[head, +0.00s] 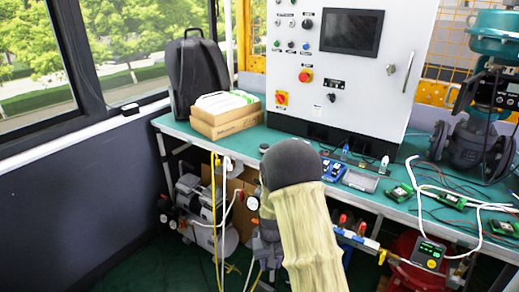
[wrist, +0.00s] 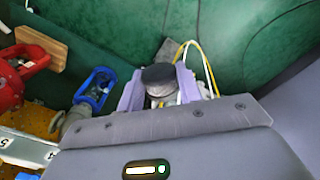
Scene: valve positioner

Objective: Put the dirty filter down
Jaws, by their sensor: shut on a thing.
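In the wrist view, my gripper (wrist: 158,88) has its two pale purple fingers closed on the dirty filter (wrist: 160,73). The filter has a dark round top, with a lighter part below it between the fingers. Green floor shows beyond it. The lower part of the filter is hidden by the fingers and the gripper body. In the head view, my arm in its beige sleeve covers the middle, and I cannot make out the gripper or the filter.
A green-topped bench (head: 253,143) carries a control cabinet (head: 350,95), cardboard boxes (head: 226,122), a backpack (head: 197,75) and circuit boards. A compressor (head: 205,212) and hoses sit below.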

